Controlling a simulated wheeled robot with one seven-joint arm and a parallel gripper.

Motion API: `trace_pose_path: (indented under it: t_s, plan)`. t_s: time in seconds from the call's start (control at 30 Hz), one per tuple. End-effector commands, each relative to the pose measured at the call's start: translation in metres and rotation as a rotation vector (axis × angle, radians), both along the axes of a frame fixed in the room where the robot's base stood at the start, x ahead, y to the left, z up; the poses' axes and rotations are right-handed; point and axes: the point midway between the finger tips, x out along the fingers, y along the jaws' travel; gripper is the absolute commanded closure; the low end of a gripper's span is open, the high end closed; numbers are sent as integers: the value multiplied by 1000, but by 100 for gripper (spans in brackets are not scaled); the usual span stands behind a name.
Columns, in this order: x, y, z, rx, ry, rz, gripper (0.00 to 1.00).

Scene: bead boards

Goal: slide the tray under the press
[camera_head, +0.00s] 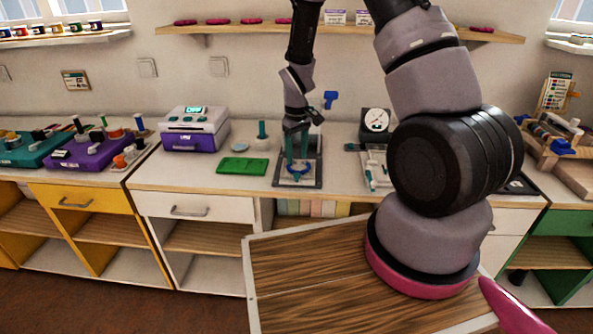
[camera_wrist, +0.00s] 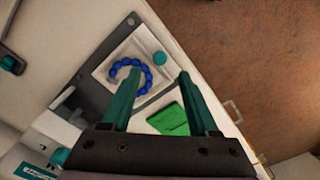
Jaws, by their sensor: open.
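The tray is a small pale plate (camera_wrist: 108,72) with a ring of blue beads and a teal knob (camera_wrist: 159,58) near one edge. It lies on a dark grey base plate (camera_head: 280,182) on the counter. My gripper (camera_head: 297,175) points down over it, open and empty. In the wrist view its teal fingers (camera_wrist: 157,74) are spread, with the knob just beyond and between the tips. I cannot tell their height above the tray. The press seems to stand behind my gripper; a blue lever (camera_head: 330,99) shows there, the rest is mostly hidden by my arm.
A green board (camera_head: 242,166) lies left of the base plate and shows in the wrist view (camera_wrist: 168,120). A purple-and-white machine (camera_head: 195,129) stands further left. A dial gauge (camera_head: 375,122) and a pale board (camera_head: 373,170) are to the right, partly behind my arm.

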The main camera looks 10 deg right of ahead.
Motion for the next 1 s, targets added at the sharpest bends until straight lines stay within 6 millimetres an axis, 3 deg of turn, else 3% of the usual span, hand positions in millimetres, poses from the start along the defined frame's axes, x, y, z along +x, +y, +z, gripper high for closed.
trace_pose_path:
  t_s: [0.1, 0.3, 0.5, 0.77, 0.9, 0.93, 1.0]
  plan:
    - [-1, 0, -25, 0, 4, -1, 40]
    - [-1, 0, -55, 0, 2, -2, 40]
    - [0, 0, -67, 0, 0, -1, 40]
    - [0, 0, -67, 0, -1, -2, 40]
    - [0, 0, -67, 0, -1, -2, 93]
    - [0, 0, -67, 0, -1, -2, 100]
    - [0, 0, -67, 0, -1, -2, 100]
